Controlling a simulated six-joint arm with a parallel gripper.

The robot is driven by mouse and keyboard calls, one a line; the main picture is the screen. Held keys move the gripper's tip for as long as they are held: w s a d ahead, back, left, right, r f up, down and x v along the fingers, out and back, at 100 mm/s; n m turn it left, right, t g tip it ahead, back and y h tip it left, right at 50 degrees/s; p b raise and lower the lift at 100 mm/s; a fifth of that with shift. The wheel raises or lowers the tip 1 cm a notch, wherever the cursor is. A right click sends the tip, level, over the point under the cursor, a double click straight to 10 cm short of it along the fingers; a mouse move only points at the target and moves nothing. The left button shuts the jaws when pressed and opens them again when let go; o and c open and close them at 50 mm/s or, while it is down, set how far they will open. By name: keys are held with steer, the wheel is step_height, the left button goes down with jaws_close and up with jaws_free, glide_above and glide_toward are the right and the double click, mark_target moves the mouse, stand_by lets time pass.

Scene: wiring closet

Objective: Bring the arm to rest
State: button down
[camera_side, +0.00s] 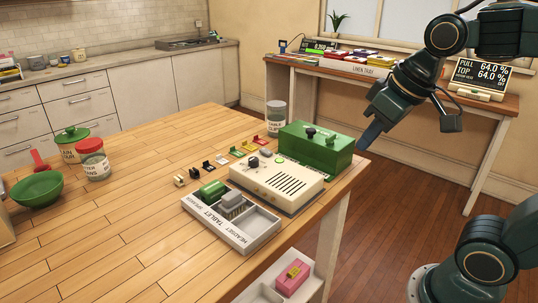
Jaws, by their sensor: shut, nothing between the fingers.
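My gripper (371,136) hangs at the end of my dark green arm at the upper right. Its fingers point down and to the left and are shut with nothing between them. The fingertips are close in the picture to the right end of a green box (322,158), near the right edge of the wooden table (130,215). I cannot tell the exact distance between them. Nothing hangs from the gripper.
A cream unit (278,180) with a grille and knob stands before the green box. A grey tray (263,240) with labelled compartments and several small connectors are nearby. A jar (276,118) stands behind. The back bench holds a display (480,77). Open floor (410,190) lies right.

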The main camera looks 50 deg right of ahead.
steer(key=s+f, duration=0.3)
steer(key=s, duration=0.3)
steer(key=shift+a+f+t, duration=0.15)
steer(key=shift+a+t, duration=0.15)
stand_by(0.8)
